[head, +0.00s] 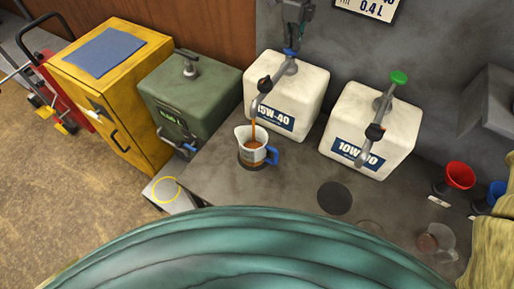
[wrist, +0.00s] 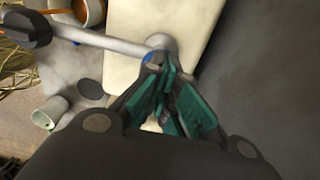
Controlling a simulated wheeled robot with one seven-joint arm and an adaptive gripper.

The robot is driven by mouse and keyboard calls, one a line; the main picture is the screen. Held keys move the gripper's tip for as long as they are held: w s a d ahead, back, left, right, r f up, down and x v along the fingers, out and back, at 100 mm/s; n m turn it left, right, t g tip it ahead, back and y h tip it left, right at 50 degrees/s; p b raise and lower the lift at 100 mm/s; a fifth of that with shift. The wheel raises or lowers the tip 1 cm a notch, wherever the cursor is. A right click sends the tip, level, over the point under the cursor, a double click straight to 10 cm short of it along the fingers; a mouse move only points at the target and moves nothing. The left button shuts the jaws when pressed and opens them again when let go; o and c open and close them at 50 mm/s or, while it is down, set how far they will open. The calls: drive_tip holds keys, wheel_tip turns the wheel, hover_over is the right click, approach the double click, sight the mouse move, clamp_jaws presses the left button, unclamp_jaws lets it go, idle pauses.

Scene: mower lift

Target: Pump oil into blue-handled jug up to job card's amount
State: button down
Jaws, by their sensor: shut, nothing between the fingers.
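The blue-handled jug (head: 255,148) stands upright on the bench, with amber oil inside. A stream of oil falls into it from the spout of the 15W-40 container (head: 312,88). The jug's markings are too small to read. My gripper (head: 293,28) is shut and empty, over the blue top of that container's pump (head: 289,52). In the wrist view my gripper (wrist: 172,95) has its green fingers closed by the pump head, and the jug (wrist: 88,12) shows at the upper left. The job card (head: 368,8) on the wall is cut off but shows 0.4 L.
A white 10W container (head: 398,125) with a green-topped pump (head: 398,77) stands to the right. A green tank (head: 190,100) and yellow cabinet (head: 65,75) are left. A red funnel (head: 459,176) and a clear jug (head: 437,240) are at right. A dark disc (head: 334,198) lies on the bench.

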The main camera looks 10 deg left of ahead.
drive_tip(key=shift+f, duration=0.45)
idle(0.4)
drive_tip(key=shift+r, duration=0.15)
drive_tip(key=shift+r+p, duration=0.6)
drive_tip(key=shift+r, duration=2.8)
